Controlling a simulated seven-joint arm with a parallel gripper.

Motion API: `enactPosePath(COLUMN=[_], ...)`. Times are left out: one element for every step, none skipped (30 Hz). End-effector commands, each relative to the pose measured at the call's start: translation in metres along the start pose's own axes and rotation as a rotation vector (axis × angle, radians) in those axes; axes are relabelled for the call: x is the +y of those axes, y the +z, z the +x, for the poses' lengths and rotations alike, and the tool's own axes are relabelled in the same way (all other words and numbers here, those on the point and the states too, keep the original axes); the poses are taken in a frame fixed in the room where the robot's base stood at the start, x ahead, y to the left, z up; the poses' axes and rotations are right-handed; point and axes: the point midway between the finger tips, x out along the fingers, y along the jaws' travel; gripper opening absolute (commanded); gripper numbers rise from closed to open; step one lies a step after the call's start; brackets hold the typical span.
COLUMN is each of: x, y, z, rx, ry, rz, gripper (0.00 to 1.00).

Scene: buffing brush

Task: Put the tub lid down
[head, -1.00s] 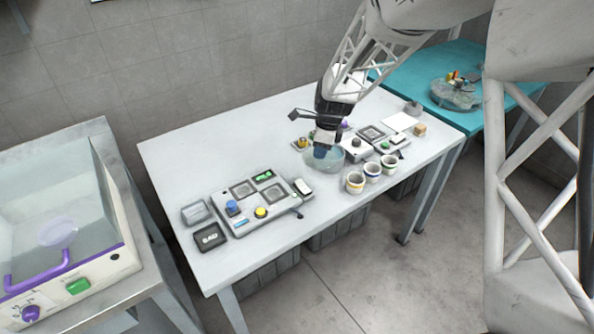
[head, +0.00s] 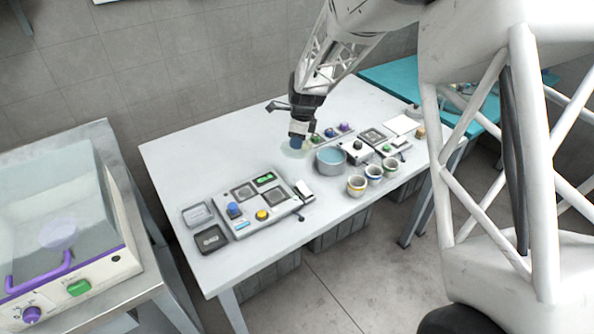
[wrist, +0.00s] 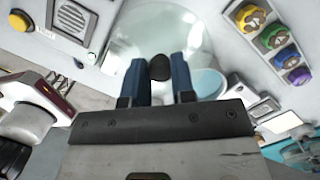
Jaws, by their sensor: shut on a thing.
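The tub lid (wrist: 162,28) is a clear round disc with a dark knob. My gripper (wrist: 160,68) is shut on the knob, its two blue fingers on either side. In the head view the lid (head: 288,152) shows faintly under my gripper (head: 298,146), left of the tub, at or just above the table; I cannot tell whether it touches. The round grey tub (head: 331,168) stands open with bluish contents, and its blue surface also shows in the wrist view (wrist: 209,83).
A panel with buttons (head: 250,205) lies left of the lid. Several coloured knobs (head: 331,134) sit in a row behind the tub. Several cups (head: 374,173) stand right of it. The white table (head: 200,155) is bare behind the panel.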

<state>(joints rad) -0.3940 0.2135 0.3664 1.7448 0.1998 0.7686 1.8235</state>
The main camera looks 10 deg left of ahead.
Motion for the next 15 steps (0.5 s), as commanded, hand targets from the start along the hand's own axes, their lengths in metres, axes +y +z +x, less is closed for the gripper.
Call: enactPosePath(x=[0.0,0.0,0.0,0.0,0.0,0.001,0.001,0.001,0.0,0.0,0.0,0.0,0.0,0.0,0.0], y=[-0.001,-0.001,-0.002,-0.002,-0.003,-0.004,-0.004,-0.005,-0.006,-0.006,-0.007,-0.008,-0.008,-0.008,-0.009], z=[0.004,0.006,0.01,0.014,0.018,0.023,0.027,0.031,0.037,0.041,0.045,0.049,0.052,0.054,0.057], rx=[0.001,0.001,0.001,0.001,0.001,0.001,0.001,0.001,0.001,0.001,0.001,0.001,0.001,0.001,0.0], ry=[0.002,0.002,0.002,0.002,0.002,0.002,0.002,0.002,0.002,0.001,0.002,0.002,0.002,0.001,0.0], rz=[0.0,0.0,0.0,0.0,0.0,0.0,0.0,0.0,0.0,0.0,0.0,0.0,0.0,0.0,0.0], gripper=[0.01,0.01,0.01,0.01,0.01,0.01,0.01,0.01,0.01,0.01,0.01,0.01,0.01,0.01,0.01])
